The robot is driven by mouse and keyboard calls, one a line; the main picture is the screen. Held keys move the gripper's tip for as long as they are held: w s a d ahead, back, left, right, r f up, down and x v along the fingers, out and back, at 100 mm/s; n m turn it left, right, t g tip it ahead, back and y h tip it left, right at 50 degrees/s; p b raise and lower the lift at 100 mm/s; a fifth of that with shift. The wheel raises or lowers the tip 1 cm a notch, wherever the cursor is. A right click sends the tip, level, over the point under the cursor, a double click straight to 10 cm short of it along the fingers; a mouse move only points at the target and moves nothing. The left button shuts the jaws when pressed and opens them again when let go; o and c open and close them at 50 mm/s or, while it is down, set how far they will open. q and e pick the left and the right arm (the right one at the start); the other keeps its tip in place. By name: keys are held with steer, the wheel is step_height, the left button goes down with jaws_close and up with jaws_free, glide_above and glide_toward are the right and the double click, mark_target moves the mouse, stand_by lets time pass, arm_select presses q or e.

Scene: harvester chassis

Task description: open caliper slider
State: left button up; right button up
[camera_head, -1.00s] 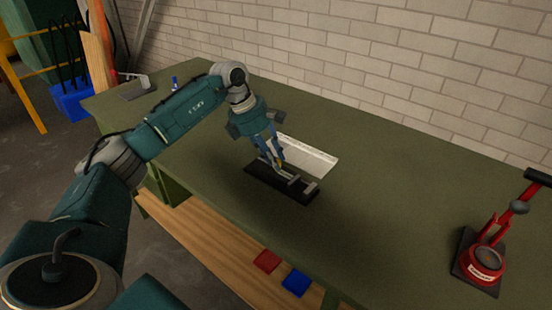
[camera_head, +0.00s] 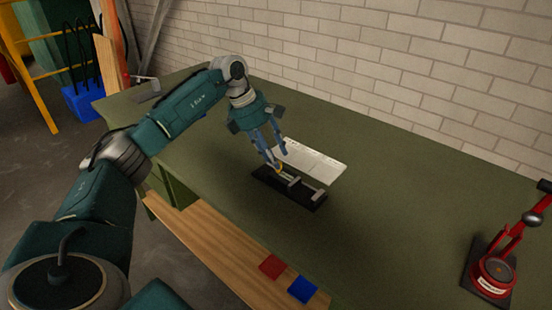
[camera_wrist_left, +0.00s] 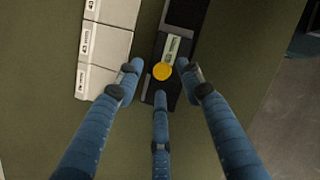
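The caliper lies on a black base (camera_head: 268,180) on the green bench in the head view. Its two pale jaws, the slider jaw (camera_head: 294,181) and the end jaw (camera_head: 318,194), stand apart with a gap between them. My left gripper (camera_head: 272,162) is low over the left part of the caliper. In the left wrist view its three blue fingers (camera_wrist_left: 160,80) are spread, with a round yellow piece (camera_wrist_left: 162,71) of the slider between the tips. The right fingertip is close beside the slider; whether it touches I cannot tell. My right gripper is out of view.
A red lever device (camera_head: 493,272) stands at the bench's right end. Red (camera_head: 271,266) and blue (camera_head: 302,289) squares lie on the lower wooden shelf. The bench between caliper and red device is clear.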

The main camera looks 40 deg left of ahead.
arm_select(q)
steer(key=v, duration=1)
